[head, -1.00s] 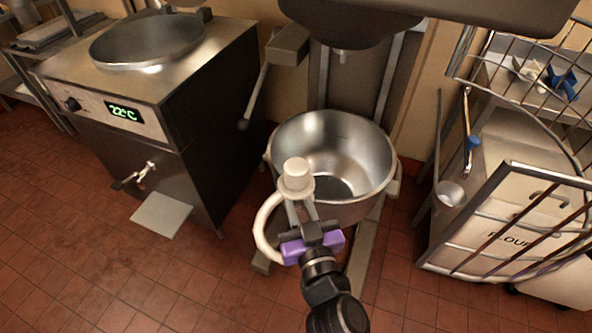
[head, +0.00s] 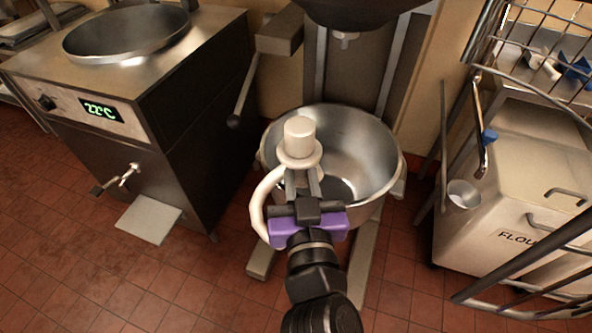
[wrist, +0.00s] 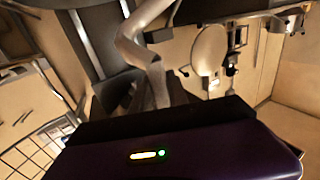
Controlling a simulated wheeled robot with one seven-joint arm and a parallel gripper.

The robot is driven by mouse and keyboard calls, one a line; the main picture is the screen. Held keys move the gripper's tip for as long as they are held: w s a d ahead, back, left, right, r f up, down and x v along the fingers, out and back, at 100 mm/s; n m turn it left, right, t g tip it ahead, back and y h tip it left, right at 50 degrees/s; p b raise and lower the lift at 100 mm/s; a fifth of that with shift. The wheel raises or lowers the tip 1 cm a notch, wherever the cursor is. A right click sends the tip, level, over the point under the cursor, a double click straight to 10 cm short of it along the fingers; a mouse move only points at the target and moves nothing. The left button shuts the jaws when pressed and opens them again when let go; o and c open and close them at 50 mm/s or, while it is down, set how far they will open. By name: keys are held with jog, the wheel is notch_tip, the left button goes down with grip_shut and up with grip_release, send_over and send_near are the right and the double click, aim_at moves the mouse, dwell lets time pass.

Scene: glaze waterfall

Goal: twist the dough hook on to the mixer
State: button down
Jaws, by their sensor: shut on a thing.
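The dough hook (head: 299,141) is off-white, with a round hub on top, a collar below it and a curved arm bending down to the left. My gripper (head: 303,183), with purple parts, is shut on it just below the collar. The hub points up and overlaps the left part of the steel bowl in the head view. The mixer (head: 343,75) stands behind, its short drive shaft (head: 345,39) hanging under the head. The hub is apart from the shaft, below and left of it in the picture.
The mixer's open steel bowl (head: 365,155) sits below the shaft. A kettle unit (head: 190,110) reading 22°C stands left. A wire rack (head: 540,40) and a flour bin (head: 500,205) crowd the right. Tiled floor is clear at front left.

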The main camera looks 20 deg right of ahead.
jog(key=w+d+p, duration=0.4)
jog(key=w+d, duration=0.4)
jog(key=w, duration=0.3)
jog(key=w+d+f+p, duration=0.1)
jog(key=w+d+p, duration=0.3)
jog(key=w+d, duration=0.4)
jog(key=shift+w+f, duration=0.25)
jog(key=shift+w, duration=1.5)
dwell(0.8)
jog(key=shift+d, duration=0.15)
jog(key=shift+s+r+p, duration=0.45)
jog(key=shift+s+r, duration=0.1)
jog(key=shift+s, duration=0.15)
dwell(0.4)
jog(key=shift+s+f, duration=0.15)
jog(key=shift+s, duration=0.15)
jog(key=shift+f, duration=0.15)
dwell(0.5)
jog(key=shift+r+p, duration=0.4)
jog(key=shift+r, duration=0.35)
dwell(0.6)
